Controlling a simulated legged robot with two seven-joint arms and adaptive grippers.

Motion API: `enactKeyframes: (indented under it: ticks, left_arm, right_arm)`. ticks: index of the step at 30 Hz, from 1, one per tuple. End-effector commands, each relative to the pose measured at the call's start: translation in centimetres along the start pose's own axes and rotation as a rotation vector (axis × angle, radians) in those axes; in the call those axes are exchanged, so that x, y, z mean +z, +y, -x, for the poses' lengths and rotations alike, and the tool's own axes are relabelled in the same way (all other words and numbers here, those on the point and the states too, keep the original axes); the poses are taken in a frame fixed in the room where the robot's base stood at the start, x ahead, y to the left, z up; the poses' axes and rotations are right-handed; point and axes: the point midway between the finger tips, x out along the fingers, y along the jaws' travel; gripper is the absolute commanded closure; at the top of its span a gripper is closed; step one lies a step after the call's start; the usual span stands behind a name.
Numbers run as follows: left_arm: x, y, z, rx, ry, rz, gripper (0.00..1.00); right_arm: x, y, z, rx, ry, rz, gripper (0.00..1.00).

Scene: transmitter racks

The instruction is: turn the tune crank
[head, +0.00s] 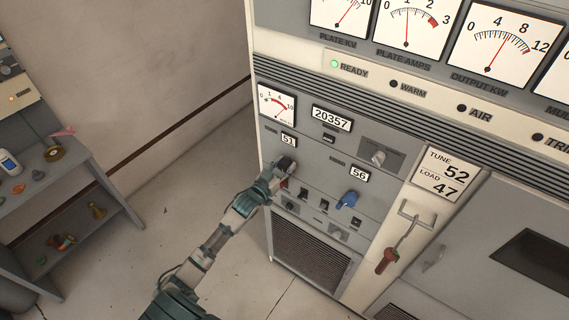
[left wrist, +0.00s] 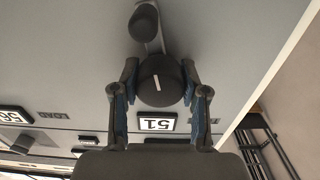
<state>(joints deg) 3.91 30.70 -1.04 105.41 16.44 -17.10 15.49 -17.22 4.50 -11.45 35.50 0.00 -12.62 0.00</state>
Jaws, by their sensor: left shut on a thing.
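The tune crank (left wrist: 160,78) shows in the left wrist view as a round black hub with a white mark, with an arm running up to a dark handle knob (left wrist: 144,22). My left gripper (left wrist: 161,88) has a finger on each side of the hub and is shut on it. In the head view my left gripper (head: 283,168) is at the cabinet panel, below the counter reading 51 (head: 288,141), and hides much of the crank. The counter also shows upside down in the left wrist view (left wrist: 157,124). A placard (head: 447,174) reads TUNE 52, LOAD 47. My right gripper is not in view.
A second counter (head: 359,174) reads 56. A red-gripped lever (head: 387,262) hangs at the right. A green READY lamp (head: 335,64) is lit. A shelf (head: 75,185) with small items stands far left.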

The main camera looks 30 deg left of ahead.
Motion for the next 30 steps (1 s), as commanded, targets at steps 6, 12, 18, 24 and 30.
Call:
enactKeyframes:
  ticks: [6,12,18,24,30]
  left_arm:
    - [-0.1,0.1,0.0,0.001,0.002,-0.168,0.91]
    - [-0.1,0.0,0.0,-0.001,0.002,-0.165,0.53]
    - [-0.1,0.0,0.0,0.0,0.001,-0.163,0.3]
    - [-0.1,0.0,0.1,0.0,0.001,-0.163,0.3]
    - [0.1,0.1,2.2,0.001,-0.001,-0.162,0.3]
  right_arm:
    - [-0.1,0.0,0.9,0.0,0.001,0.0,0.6]
    - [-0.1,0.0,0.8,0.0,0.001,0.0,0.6]
    - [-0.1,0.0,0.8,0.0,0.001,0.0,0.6]
    - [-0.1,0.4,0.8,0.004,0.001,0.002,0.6]
    - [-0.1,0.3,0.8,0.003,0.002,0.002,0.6]
